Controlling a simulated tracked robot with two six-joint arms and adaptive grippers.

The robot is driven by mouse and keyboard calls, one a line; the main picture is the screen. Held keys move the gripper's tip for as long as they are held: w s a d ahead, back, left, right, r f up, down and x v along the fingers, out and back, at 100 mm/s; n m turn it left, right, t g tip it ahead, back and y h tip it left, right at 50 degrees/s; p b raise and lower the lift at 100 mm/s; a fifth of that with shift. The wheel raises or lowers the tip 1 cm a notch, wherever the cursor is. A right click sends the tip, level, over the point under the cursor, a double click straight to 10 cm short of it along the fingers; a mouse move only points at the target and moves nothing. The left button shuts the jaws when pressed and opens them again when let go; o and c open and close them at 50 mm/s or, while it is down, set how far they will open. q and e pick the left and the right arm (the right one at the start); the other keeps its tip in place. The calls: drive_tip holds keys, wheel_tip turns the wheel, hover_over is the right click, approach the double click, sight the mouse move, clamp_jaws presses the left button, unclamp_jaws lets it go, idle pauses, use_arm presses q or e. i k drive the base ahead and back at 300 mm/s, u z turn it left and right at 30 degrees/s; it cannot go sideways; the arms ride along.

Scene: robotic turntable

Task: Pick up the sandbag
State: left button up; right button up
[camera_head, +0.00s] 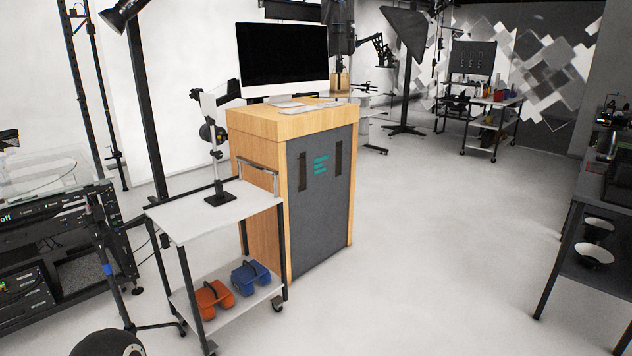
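Two bags that look like sandbags, each with two lobes and a dark strap, lie on the lower shelf of a white cart (218,222). The orange sandbag (213,298) is at the left, and the blue sandbag (250,277) is at the right, close to it. The cart's upper shelf is above them, and the shelf's front side is open to view. Neither of my grippers is in view.
A wooden cabinet (320,200) with a monitor (283,54) stands directly behind the cart. Black equipment (60,240) and stand legs crowd the left. A dark shelf (590,260) with bowls is at the right. The floor (420,270) between is clear.

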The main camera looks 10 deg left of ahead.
sight(212, 295)
drive_tip(key=u, duration=0.15)
drive_tip(key=i, duration=1.75)
drive_tip(key=u, duration=0.45)
drive_tip(key=i, duration=1.2)
drive_tip(key=u, duration=0.1)
